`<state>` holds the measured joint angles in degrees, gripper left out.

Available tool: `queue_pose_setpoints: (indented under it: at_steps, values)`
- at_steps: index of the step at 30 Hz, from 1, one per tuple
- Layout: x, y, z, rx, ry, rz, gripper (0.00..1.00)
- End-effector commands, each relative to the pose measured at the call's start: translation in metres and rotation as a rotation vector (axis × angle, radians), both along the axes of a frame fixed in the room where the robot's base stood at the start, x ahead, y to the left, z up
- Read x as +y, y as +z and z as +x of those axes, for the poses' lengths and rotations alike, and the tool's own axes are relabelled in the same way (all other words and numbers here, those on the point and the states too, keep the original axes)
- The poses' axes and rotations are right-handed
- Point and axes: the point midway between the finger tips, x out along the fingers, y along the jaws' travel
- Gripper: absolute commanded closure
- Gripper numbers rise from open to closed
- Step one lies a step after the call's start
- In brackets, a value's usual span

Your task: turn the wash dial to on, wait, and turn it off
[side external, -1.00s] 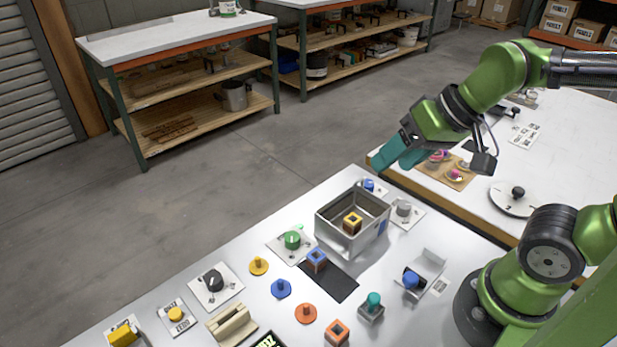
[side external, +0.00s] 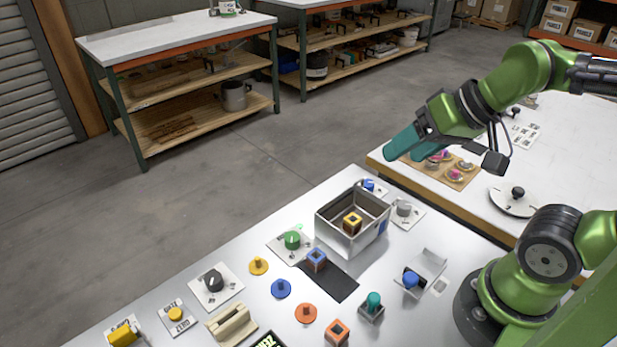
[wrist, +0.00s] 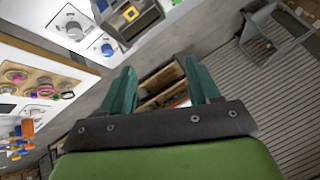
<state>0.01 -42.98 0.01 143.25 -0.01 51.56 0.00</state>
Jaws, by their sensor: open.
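Several dials on white plates stand on the near table, and their labels are too small to read, so I cannot tell which is the wash dial. They include a green dial (side external: 292,240), a black dial (side external: 213,281), a grey dial (side external: 403,208) and a blue dial (side external: 368,185) partly behind the grey box. The grey dial (wrist: 73,28) and blue dial (wrist: 106,48) also show in the wrist view.
A grey box (side external: 336,228) holds a yellow block (side external: 352,222). Coloured blocks, knobbed discs and a dark mat (side external: 335,282) crowd the near table. A second white table (side external: 562,150) carries a wooden board (side external: 425,168) and a round dial (side external: 516,194). The air around my gripper is clear.

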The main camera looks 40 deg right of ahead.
Motion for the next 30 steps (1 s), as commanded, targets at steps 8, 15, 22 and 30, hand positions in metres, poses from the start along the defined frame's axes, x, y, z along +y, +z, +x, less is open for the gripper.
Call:
queue_pose_setpoints:
  at_steps: [8,15,22,30]
  values:
    - [0.0,0.0,0.0,0.0,0.0,0.0,0.39]
    - [0.004,-0.003,0.0,0.014,0.017,0.0,0.39]
    - [0.029,-0.02,0.029,0.17,0.105,-0.005,0.39]
    - [0.078,-0.043,0.094,0.45,0.0,0.001,0.39]
